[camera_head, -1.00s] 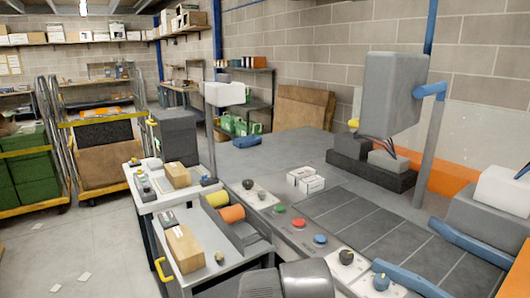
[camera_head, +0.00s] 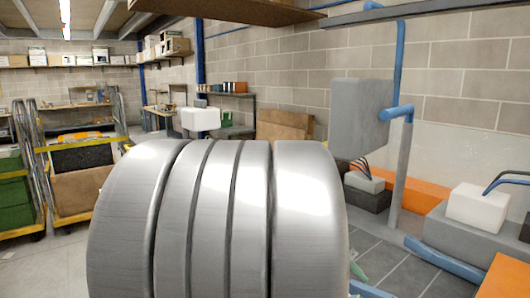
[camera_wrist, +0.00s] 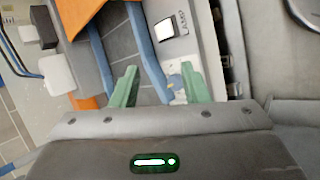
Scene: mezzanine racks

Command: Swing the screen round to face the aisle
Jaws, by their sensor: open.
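The screen (camera_head: 358,118) is a thick grey slab. It hangs from a blue bracket (camera_head: 396,113) on a grey post (camera_head: 401,175), right of centre in the head view. I see a plain grey face; I cannot tell which side is its display. I cannot make out the screen in the wrist view. My gripper (camera_wrist: 158,86) shows there with two green fingers apart and nothing between them. Blue rails and a grey panelled surface lie beyond the fingers. In the head view my grey arm fills the centre and hides most of the bench.
A white box (camera_head: 481,207) with cables stands on a grey block at the right. An orange panel (camera_head: 425,195) runs behind the post. A shelf (camera_head: 225,13) overhangs at the top. Trolleys (camera_head: 82,175) stand at the left beside open floor (camera_head: 55,262).

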